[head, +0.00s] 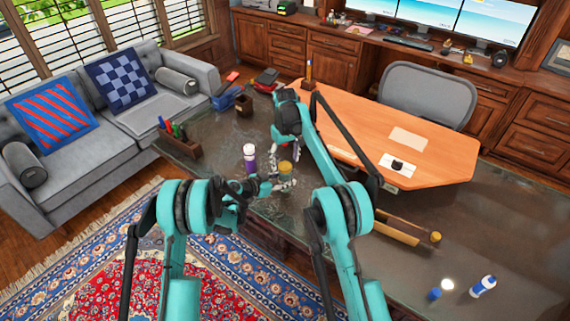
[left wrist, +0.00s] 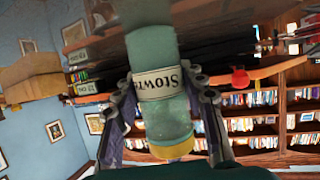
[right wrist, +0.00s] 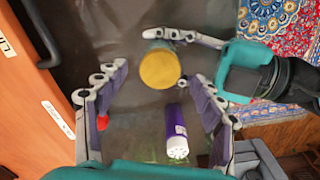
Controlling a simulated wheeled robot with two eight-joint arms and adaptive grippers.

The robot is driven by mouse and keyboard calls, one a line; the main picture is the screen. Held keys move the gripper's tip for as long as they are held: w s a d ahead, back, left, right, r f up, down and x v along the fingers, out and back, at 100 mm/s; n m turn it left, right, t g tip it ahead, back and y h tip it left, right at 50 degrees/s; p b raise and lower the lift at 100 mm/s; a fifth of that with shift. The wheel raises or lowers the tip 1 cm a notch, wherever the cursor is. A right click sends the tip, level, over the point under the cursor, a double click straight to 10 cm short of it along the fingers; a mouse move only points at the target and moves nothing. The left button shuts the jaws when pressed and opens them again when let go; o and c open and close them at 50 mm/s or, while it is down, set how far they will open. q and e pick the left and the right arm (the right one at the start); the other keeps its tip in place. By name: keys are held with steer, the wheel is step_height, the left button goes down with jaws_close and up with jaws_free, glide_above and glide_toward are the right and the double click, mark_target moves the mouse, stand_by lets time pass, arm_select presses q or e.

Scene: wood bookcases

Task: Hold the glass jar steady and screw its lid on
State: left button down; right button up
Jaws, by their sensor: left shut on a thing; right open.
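The glass jar (left wrist: 165,115), with a label reading "Stow…", stands between the fingers of my left gripper (left wrist: 158,88), which is shut on its sides. It shows upside down in the left wrist view. The yellow lid (right wrist: 161,68) sits on the jar's mouth; how tightly it is seated I cannot tell. In the head view the lid (head: 285,166) is on top of the jar (head: 286,175). My right gripper (right wrist: 157,95) is open above the jar, its fingers spread and apart from the lid. In the head view the right fingers are small and partly hidden.
A purple bottle with a white cap (head: 250,157) stands close beside the jar; it also shows in the right wrist view (right wrist: 176,128). A pen holder (head: 180,138) stands to the left. The orange desk top (head: 400,140) is to the right. A white-and-blue bottle (head: 483,286) is far right.

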step_height(320, 180, up, 5)
steer(key=shift+r, duration=0.1)
stand_by(0.3)
arm_select(q)
steer(key=c, duration=0.8)
jaws_free()
steer(key=v, duration=1.2)
steer(key=shift+w, duration=0.1)
